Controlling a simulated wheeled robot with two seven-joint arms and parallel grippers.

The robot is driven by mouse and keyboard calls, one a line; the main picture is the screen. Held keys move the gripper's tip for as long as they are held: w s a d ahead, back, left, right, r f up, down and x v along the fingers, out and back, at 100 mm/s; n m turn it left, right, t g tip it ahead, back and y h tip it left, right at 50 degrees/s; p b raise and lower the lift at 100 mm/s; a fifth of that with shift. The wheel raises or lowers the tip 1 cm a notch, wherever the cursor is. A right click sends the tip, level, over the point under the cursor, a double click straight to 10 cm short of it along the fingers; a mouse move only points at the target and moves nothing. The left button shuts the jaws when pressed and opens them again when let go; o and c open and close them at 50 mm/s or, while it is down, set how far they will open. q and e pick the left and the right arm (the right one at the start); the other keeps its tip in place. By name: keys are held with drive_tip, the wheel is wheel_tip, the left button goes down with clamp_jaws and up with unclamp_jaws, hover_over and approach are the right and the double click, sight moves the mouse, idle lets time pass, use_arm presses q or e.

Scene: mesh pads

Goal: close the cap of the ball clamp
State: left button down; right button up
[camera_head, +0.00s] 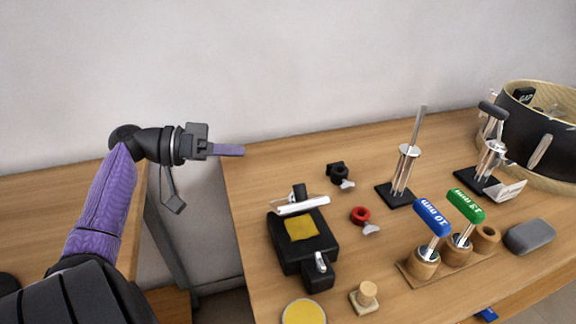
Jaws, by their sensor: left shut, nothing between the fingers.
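No part is plainly marked as the ball clamp, and I cannot tell which device it is or how its cap stands. A black device (291,252) carries a yellow mesh pad (302,228), with a pale bar (301,206) at its back and a small metal lever at its front. A small black clamp-like piece (337,171) and a red ring (360,214), each with a pale thumb-tab, lie to its right. My left gripper (238,151) is shut and empty, its purple fingers pointing right, left of and apart from these things. My right gripper is out of view.
Two metal stands, one (403,170) nearer the middle and one (492,160) at right, rise from black bases. A blue tool (432,218) and a green tool (465,206) stand in a wooden holder. A round basket (548,120) is at the far right. The table's left edge is mostly clear.

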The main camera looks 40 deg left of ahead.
use_arm(q)
drive_tip(key=b, duration=0.2)
hover_over(287, 201)
drive_tip(key=w+a, duration=0.2)
drive_tip(key=a, duration=0.1)
drive_tip(key=f, duration=0.2)
drive_tip(key=shift+s+d+f, duration=0.65)
drive_tip(key=shift+d+f, duration=0.25)
drive_tip(key=shift+d, duration=0.1)
drive_tip(key=shift+s+d+f, duration=0.2)
drive_tip(key=shift+d+f, duration=0.1)
drive_tip(key=shift+f, duration=0.1)
drive_tip(key=shift+s+d+f+m, duration=0.1)
drive_tip(key=shift+s+d+m, duration=0.05)
drive_tip(key=shift+d+m, duration=0.15)
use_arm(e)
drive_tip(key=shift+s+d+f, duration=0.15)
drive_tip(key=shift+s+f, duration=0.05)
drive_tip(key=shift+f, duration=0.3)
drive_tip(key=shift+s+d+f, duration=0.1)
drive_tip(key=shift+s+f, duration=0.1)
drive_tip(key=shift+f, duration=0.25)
